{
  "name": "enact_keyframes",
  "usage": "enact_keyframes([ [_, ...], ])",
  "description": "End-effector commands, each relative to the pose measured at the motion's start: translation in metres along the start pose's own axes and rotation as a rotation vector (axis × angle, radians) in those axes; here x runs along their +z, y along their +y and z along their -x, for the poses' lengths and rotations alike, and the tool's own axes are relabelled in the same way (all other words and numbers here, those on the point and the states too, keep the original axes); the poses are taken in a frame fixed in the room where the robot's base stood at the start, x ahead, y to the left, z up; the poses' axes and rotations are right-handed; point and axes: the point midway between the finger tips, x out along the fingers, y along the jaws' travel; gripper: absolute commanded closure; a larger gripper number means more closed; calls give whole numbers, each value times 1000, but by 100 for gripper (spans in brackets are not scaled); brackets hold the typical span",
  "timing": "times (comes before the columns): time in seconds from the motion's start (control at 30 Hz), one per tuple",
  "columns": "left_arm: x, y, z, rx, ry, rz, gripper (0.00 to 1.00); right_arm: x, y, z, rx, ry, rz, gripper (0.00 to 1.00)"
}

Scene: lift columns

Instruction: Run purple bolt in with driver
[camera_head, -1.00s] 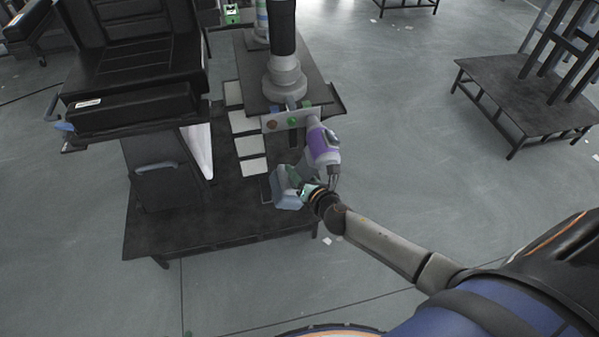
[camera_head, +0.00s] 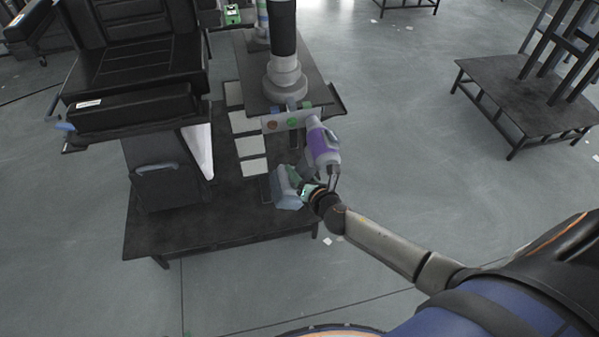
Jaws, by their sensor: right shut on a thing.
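The driver (camera_head: 323,149) has a purple and white body and a grey-blue base (camera_head: 288,190) at its lower left. My right gripper (camera_head: 318,180) is shut on the driver, around its handle. The driver's nose points up at the right end of a light grey plate (camera_head: 282,123) below the column. An orange-brown round spot and a green one show on the plate's face. The purple bolt cannot be made out; the driver's head covers the plate's right end. I cannot tell whether the driver's tip touches anything. My left gripper is not in view.
A grey column with a black sleeve (camera_head: 283,35) stands on a dark table (camera_head: 312,93). Pale squares (camera_head: 247,145) lie in a row to its left. A black seat (camera_head: 135,50) stands at left. A dark platform (camera_head: 520,100) is far right, with clear floor between.

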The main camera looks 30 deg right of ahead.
Motion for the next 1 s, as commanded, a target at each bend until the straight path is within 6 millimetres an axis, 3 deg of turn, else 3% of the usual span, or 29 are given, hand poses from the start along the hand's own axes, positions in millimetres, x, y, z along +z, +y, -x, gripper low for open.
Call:
enact_keyframes([
  [1.0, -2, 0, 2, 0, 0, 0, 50, 1, 3, 5, 5, -6, 0, 100],
])
